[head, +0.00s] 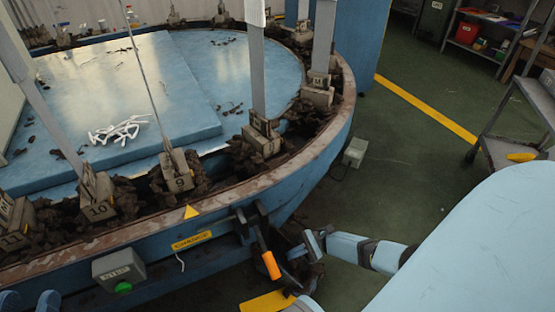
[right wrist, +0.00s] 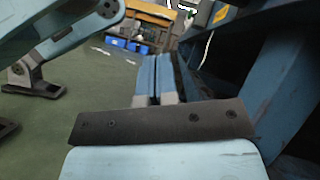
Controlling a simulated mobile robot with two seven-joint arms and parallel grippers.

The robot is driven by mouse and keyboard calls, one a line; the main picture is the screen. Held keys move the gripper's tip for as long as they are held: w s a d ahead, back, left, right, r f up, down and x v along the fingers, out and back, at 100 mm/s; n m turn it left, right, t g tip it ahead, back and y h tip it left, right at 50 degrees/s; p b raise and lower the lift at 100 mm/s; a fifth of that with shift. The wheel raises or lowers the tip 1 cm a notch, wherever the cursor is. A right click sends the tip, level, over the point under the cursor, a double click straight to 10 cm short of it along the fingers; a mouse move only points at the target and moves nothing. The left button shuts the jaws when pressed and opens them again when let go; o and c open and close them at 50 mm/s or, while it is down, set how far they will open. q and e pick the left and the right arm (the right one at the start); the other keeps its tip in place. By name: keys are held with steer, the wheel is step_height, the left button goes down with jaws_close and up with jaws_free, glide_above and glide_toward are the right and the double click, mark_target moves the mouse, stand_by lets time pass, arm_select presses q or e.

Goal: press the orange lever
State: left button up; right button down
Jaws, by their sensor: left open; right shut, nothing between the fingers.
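The orange lever (head: 271,265) hangs on a dark arm below the rim of the blue round machine, beside a yellow label (head: 191,240). Its orange grip points down and slightly right. My right gripper (head: 298,252) is shut and empty, a short way right of the lever; I cannot tell whether they touch. Its shut blue fingers (right wrist: 154,80) show in the right wrist view, where the lever cannot be made out. My left gripper (head: 29,301) is at the bottom left edge of the head view, its two blue fingertips apart, away from the lever.
A grey box with a green button (head: 123,286) is on the machine's side, left of the lever. Numbered blocks (head: 178,172) line the rim. White bent pieces (head: 118,130) lie on the blue top. A grey floor box (head: 355,152) and open green floor are to the right.

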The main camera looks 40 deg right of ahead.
mark_target(266, 251)
steer(key=s+a+r, duration=0.1)
steer(key=a+r, duration=0.6)
steer(key=a, duration=0.1)
steer(key=shift+s+r, duration=0.3)
steer(key=shift+s, duration=0.1)
steer(key=shift+m, duration=0.3)
